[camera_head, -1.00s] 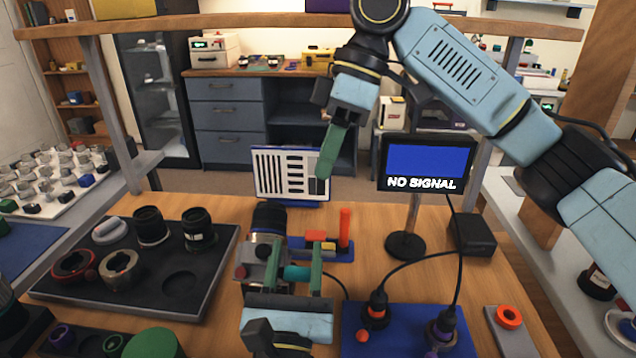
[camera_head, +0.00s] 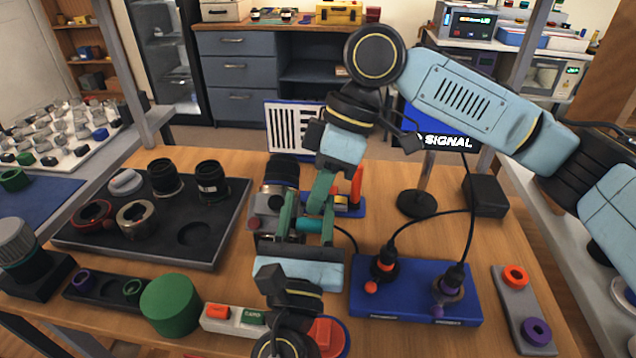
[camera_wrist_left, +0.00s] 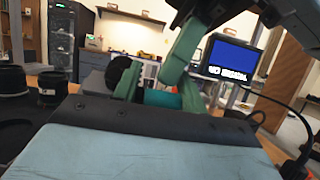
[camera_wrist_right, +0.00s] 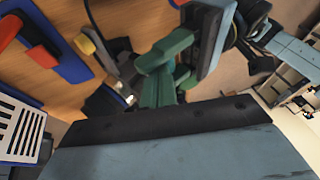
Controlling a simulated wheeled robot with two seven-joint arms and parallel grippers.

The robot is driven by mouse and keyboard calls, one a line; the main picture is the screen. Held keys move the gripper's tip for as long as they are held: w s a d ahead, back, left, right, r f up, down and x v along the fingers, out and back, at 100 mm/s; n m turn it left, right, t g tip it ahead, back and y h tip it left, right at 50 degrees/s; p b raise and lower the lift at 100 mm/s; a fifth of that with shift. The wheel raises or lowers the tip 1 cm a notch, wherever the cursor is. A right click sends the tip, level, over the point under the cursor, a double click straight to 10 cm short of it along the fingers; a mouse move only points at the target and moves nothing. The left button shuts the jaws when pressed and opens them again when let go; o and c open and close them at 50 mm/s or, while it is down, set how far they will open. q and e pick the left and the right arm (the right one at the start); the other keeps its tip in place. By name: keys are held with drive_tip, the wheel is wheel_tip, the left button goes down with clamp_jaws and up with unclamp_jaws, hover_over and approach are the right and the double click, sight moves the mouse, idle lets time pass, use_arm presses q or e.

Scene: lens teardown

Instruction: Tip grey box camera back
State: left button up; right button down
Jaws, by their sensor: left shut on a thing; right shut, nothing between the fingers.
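The grey box camera (camera_head: 264,203) stands on the wooden table with its black lens (camera_head: 283,168) pointing away from me, towards a striped chart. A teal cylinder (camera_head: 309,225) sticks out at its right side and also shows in the left wrist view (camera_wrist_left: 163,98). My left gripper (camera_head: 304,218) is shut on this teal cylinder, one green finger on each side. My right gripper (camera_head: 318,205) reaches down from above, shut and empty, its tips close to the camera's right side and the left fingers. Whether they touch is hidden. The left gripper covers part of the camera.
A black tray (camera_head: 120,245) with lens parts lies to the left. The striped chart (camera_head: 291,128) stands behind. A blue block with cabled plugs (camera_head: 415,310) lies at the right, near a monitor on a stand (camera_head: 416,203). A green cylinder (camera_head: 170,304) stands at front left.

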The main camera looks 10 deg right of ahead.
use_arm(q)
drive_tip(key=shift+s+d+r, duration=0.2)
drive_tip(key=shift+d+r, duration=0.05)
drive_tip(key=shift+r, duration=0.15)
use_arm(e)
drive_tip(key=shift+s+a+f, duration=0.3)
drive_tip(key=shift+s+f, duration=0.2)
drive_tip(key=shift+s, duration=0.35)
use_arm(q)
drive_tip(key=o, duration=1.2)
drive_tip(key=shift+s, duration=0.1)
drive_tip(key=shift+c, duration=0.2)
use_arm(e)
drive_tip(key=shift+s, duration=0.1)
use_arm(q)
drive_tip(key=shift+o, duration=0.3)
use_arm(e)
drive_tip(key=shift+d+t, duration=0.15)
drive_tip(key=shift+t, duration=0.15)
use_arm(q)
drive_tip(key=shift+f, duration=0.1)
use_arm(e)
drive_tip(key=shift+r, duration=0.1)
use_arm(q)
drive_tip(key=shift+f, duration=0.2)
drive_tip(key=shift+a, duration=0.1)
use_arm(e)
drive_tip(key=shift+r, duration=0.1)
